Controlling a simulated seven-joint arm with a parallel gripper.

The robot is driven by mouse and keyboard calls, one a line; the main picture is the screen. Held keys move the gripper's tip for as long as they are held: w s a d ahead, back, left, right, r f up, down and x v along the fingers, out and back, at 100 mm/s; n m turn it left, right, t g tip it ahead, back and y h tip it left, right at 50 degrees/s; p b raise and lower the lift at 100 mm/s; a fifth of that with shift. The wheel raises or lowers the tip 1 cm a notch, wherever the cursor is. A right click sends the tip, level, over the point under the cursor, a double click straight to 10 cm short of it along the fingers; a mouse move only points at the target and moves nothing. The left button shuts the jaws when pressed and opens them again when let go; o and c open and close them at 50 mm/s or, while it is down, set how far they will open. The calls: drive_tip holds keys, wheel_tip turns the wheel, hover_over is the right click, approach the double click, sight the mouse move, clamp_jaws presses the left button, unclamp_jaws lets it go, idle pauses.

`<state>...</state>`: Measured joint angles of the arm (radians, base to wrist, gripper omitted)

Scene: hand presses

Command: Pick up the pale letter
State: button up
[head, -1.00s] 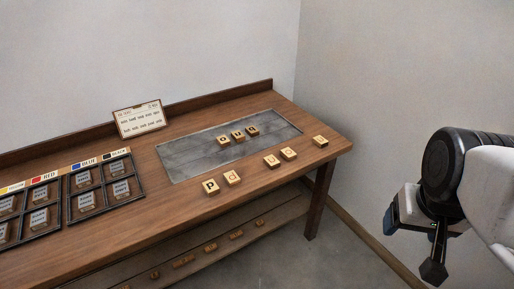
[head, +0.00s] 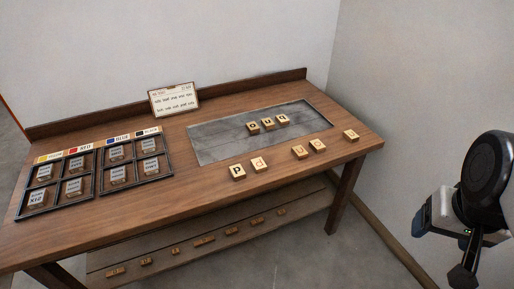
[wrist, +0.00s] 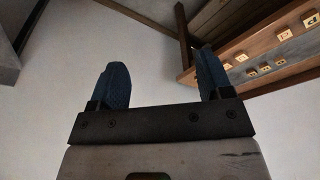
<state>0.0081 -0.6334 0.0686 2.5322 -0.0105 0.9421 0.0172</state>
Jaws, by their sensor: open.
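Several pale wooden letter blocks lie on the wooden table. In front of the metal plate are a dark P block (head: 238,173), a reddish d block (head: 259,164), two blocks with fainter letters, one (head: 300,152) beside the other (head: 317,146), and a block (head: 350,135) at the right end. I cannot tell for sure which one bears the pale letter. My gripper, with blue fingers (wrist: 163,78), is open and empty in the wrist view. In the head view it hangs at the lower right, off the table and well apart from the blocks.
Three blocks (head: 268,123) stand in a row on the metal plate (head: 215,143). Trays of labelled pieces (head: 120,185) fill the left side. A card (head: 174,99) stands at the back. A lower shelf (head: 190,258) holds several small blocks. The wooden table's (head: 200,190) front is clear.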

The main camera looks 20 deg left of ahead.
drive_tip(key=shift+o, duration=0.4)
drive_tip(key=w+a+f+n+g, duration=0.1)
drive_tip(key=w+a+f+n, duration=0.1)
drive_tip(key=w+a, duration=0.85)
drive_tip(key=w+a+f+n, duration=0.2)
drive_tip(key=w+a+n, duration=0.1)
drive_tip(key=w+a, duration=0.8)
drive_tip(key=w+a+f+n, duration=0.1)
drive_tip(key=w+a+f, duration=0.1)
drive_tip(key=a+f, duration=0.4)
drive_tip(key=w+a+f+n+g, duration=0.1)
drive_tip(key=a+f, duration=0.5)
drive_tip(key=a, duration=0.7)
drive_tip(key=w+a+f+n, duration=0.2)
drive_tip(key=w+a+f, duration=0.1)
drive_tip(key=a+f, duration=0.4)
drive_tip(key=shift+w+a+f+g, duration=0.1)
drive_tip(key=shift+w+a+g, duration=0.1)
drive_tip(key=shift+a, duration=0.7)
drive_tip(key=shift+w+a+g, duration=0.1)
drive_tip(key=shift+w+a, duration=0.1)
drive_tip(key=shift+a, duration=0.65)
drive_tip(key=shift+a+f, duration=0.1)
drive_tip(key=shift+a, duration=0.1)
